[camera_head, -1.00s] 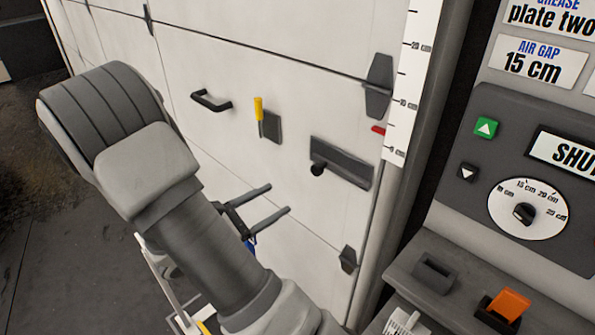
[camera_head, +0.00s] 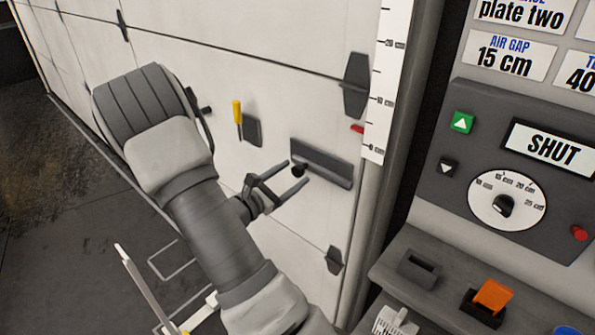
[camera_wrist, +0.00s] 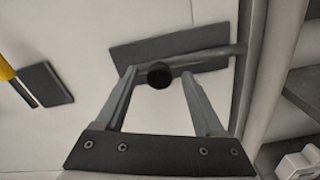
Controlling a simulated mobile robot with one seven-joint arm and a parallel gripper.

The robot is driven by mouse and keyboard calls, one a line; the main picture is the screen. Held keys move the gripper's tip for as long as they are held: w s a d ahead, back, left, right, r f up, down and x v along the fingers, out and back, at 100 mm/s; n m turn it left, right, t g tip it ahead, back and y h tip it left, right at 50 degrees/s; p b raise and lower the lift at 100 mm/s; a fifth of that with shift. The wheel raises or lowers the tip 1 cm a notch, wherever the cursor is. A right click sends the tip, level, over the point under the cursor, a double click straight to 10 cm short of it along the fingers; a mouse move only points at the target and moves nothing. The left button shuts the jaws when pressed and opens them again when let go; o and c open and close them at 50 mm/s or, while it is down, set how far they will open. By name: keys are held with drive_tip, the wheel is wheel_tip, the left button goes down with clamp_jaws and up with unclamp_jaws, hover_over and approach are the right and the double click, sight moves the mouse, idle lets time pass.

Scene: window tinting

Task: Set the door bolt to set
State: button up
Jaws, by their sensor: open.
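The door bolt is a dark grey plate (camera_head: 325,165) on the white door, with a round black knob (camera_head: 298,170) at its left end. In the wrist view the plate (camera_wrist: 200,45) lies beyond the fingers, and a bar sticks out past its right end toward the door frame. My gripper (camera_head: 294,175) is open at the bolt's left end. In the wrist view the knob (camera_wrist: 159,75) appears between the two fingertips, nearer the left one. I cannot tell whether either finger touches it.
A yellow-handled lever (camera_head: 237,112) on a small dark plate is left of the bolt. A hinge (camera_head: 355,85) and a white ruler strip (camera_head: 384,85) are at the door's right edge. The control panel (camera_head: 480,120) showing SHUT stands further right.

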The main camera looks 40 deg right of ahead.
drive_tip(key=shift+w+d, duration=0.1)
drive_tip(key=shift+d, duration=1.3)
clamp_jaws()
idle(0.4)
